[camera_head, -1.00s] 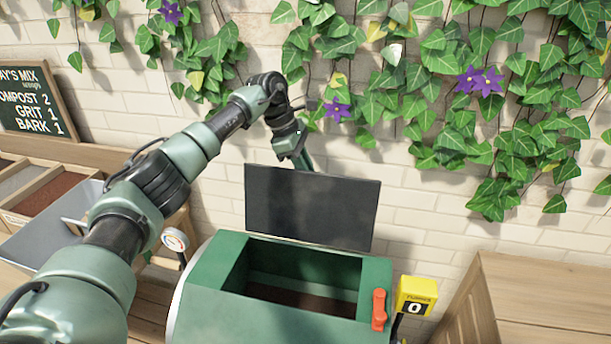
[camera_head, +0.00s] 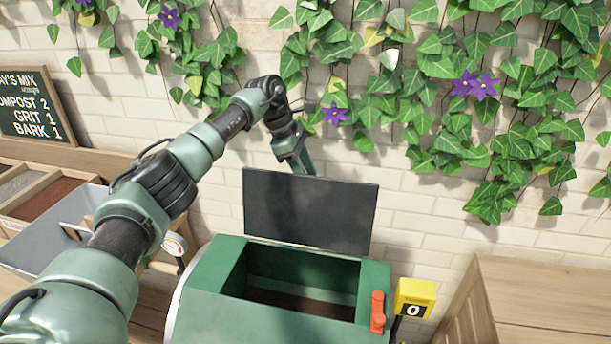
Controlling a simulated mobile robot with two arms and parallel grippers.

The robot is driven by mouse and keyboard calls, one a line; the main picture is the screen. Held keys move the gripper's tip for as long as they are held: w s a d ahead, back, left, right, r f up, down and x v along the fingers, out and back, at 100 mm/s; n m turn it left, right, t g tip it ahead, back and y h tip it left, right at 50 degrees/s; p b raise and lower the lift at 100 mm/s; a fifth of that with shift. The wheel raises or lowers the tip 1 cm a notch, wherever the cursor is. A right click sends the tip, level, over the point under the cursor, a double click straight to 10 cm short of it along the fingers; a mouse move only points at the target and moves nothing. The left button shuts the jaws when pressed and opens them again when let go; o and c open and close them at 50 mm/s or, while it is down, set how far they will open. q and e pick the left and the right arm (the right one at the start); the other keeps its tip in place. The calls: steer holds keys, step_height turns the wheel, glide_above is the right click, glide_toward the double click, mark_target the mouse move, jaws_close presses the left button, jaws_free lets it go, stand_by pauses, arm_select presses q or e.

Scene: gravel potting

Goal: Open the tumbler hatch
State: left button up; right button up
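The green tumbler (camera_head: 215,285) stands at the lower middle. Its dark hatch lid (camera_head: 310,212) stands upright along the far edge of the opening. The opening is uncovered and dark brown material (camera_head: 300,303) lies inside. My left gripper (camera_head: 303,165) is behind the lid's upper left edge, its fingertips partly hidden by the lid. Whether it touches the lid or is open or shut does not show. A red latch handle (camera_head: 377,312) sits on the tumbler's right front. My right gripper is not in view.
A yellow counter (camera_head: 415,297) reading 0 stands right of the tumbler. A wooden cabinet (camera_head: 540,300) is at the lower right. Divided bins (camera_head: 50,195), a grey scoop-like tray (camera_head: 60,235) and a dial gauge (camera_head: 174,244) are at left. An ivy-covered brick wall (camera_head: 415,215) stands behind.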

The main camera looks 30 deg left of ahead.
arm_select(q)
steer(key=shift+s+f, duration=0.15)
steer(key=shift+f, duration=0.75)
steer(key=b+v, duration=0.2)
steer(key=v, duration=0.7)
steer(key=shift+d+r, duration=0.15)
steer(key=shift+r, duration=0.3)
steer(key=shift+w+d+f, duration=0.1)
steer(key=shift+w, duration=0.2)
steer(key=shift+s, duration=0.15)
